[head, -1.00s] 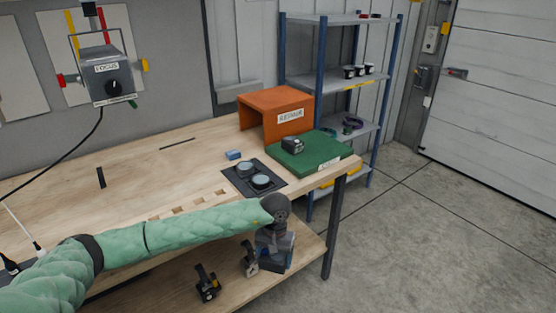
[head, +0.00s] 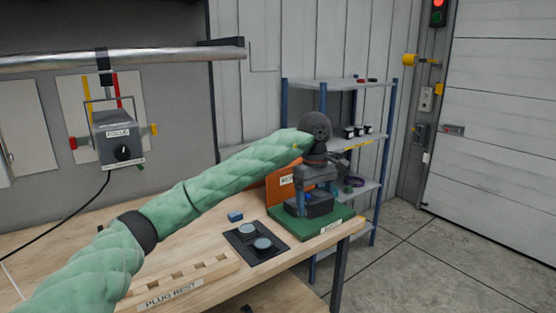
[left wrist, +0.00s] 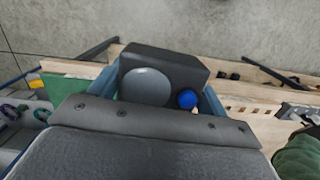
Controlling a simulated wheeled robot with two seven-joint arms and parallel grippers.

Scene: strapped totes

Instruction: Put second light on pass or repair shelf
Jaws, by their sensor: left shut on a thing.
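My left gripper (head: 318,188) points down over the green shelf (head: 283,228) at the bench's right end. It is shut on a dark light (head: 321,206). In the left wrist view the light (left wrist: 170,62) shows a round grey lens and a blue button, between the blue-grey fingers. I cannot tell whether it touches the green shelf. A dark shape (head: 291,209) at its left may be the other light, mostly hidden. The orange repair shelf (head: 276,190) stands behind, largely covered by my arm and gripper. My right gripper is not in view.
A dark mat (head: 240,240) with two round lenses lies left of the green shelf, with a small blue block (head: 235,216) behind. A slotted plug rest (head: 180,282) is at the bench front. A blue-post rack (head: 323,110) stands close behind the gripper.

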